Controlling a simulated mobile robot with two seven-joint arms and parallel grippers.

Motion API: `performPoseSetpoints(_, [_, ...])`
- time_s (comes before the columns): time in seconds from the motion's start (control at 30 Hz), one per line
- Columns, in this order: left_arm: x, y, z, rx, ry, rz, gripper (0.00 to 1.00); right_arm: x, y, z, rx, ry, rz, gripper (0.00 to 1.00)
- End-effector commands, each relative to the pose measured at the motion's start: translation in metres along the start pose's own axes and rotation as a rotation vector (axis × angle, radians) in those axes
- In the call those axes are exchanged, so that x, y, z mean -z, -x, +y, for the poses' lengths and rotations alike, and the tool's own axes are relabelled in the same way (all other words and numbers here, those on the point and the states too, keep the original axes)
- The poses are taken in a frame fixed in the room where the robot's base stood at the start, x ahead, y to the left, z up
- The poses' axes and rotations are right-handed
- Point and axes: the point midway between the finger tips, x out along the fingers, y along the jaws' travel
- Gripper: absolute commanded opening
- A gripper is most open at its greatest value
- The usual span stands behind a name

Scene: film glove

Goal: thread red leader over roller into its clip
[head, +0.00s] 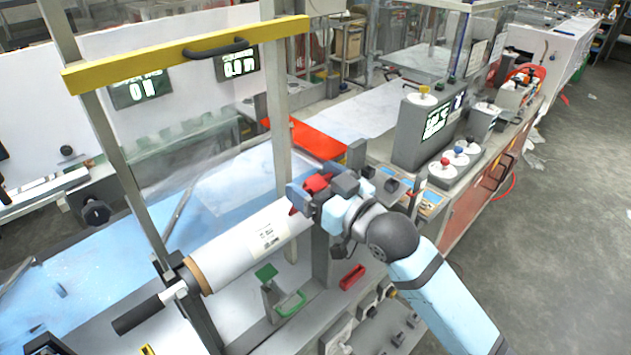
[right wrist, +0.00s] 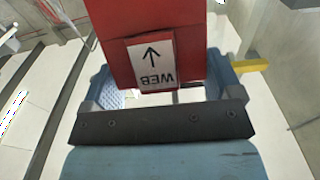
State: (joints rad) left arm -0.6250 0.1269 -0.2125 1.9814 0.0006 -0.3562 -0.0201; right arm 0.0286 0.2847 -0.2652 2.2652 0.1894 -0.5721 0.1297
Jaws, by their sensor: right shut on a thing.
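My right gripper (head: 316,190) is shut on the red leader (head: 317,182), above the right end of a white roller (head: 232,252) that carries a printed label. In the right wrist view the leader (right wrist: 150,25) fills the space between the blue fingers of the gripper (right wrist: 163,85). A white tag on it reads WEB with an arrow. A small red clip-like piece (head: 352,276) sits on the grey bench below the gripper, apart from it. A green clip-like piece (head: 291,304) stands to its left. The gripper hides part of the leader. My left gripper is not clearly visible.
A yellow crossbar (head: 185,55) with a black handle spans posts above the roller. A grey control box (head: 425,130) and coloured knobs (head: 443,168) stand to the right. A red panel (head: 305,138) lies behind. The floor at far right is open.

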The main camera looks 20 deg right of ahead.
Motion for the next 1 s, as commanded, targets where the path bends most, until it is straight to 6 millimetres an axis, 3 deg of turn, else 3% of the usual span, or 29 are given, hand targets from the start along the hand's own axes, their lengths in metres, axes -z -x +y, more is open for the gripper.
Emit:
performPoseSetpoints(0.07, [0.007, 0.003, -0.001, 0.001, -0.001, 0.003, 0.43, 0.003, 0.000, 0.000, 0.000, 0.000, -0.002, 0.61])
performPoseSetpoints(0.63, [-0.008, -0.007, 0.001, -0.002, 0.001, 0.001, 0.43, -0.040, -0.036, 0.000, 0.000, 0.000, 0.000, 0.61])
performPoseSetpoints(1.0, [-0.011, -0.008, 0.001, -0.005, -0.002, -0.001, 0.43, -0.052, -0.047, 0.000, 0.000, 0.001, 0.000, 0.61])
